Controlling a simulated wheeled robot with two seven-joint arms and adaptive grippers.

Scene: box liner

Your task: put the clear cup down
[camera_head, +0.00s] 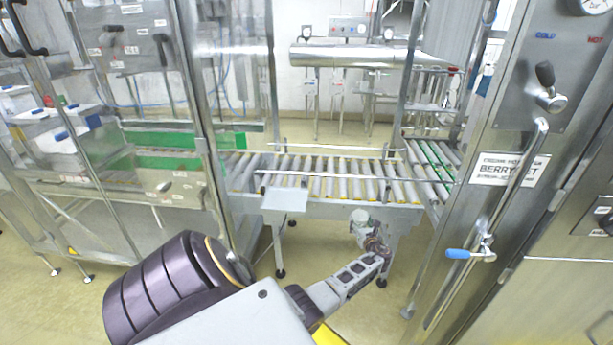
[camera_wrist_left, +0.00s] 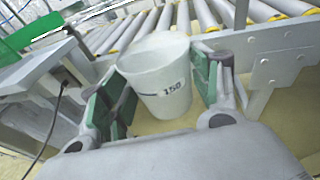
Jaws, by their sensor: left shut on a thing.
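The clear cup (camera_wrist_left: 160,75) is a whitish, see-through cup with a dark line and the number 150 on its side. In the left wrist view it stands between the green pads of my left gripper (camera_wrist_left: 163,90), which is shut on it. In the head view the cup (camera_head: 359,224) shows small at the end of my left arm, with the left gripper (camera_head: 366,236) around its lower part. The cup is held in front of the roller conveyor's near side, close to a support leg. My right gripper is not in view.
The roller conveyor (camera_head: 330,187) runs across the middle with bare rollers. A small pale plate (camera_head: 285,200) juts from its near edge. A steel cabinet with a blue-handled valve (camera_head: 470,254) stands at the right. A glass-panelled machine frame (camera_head: 200,145) stands at the left.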

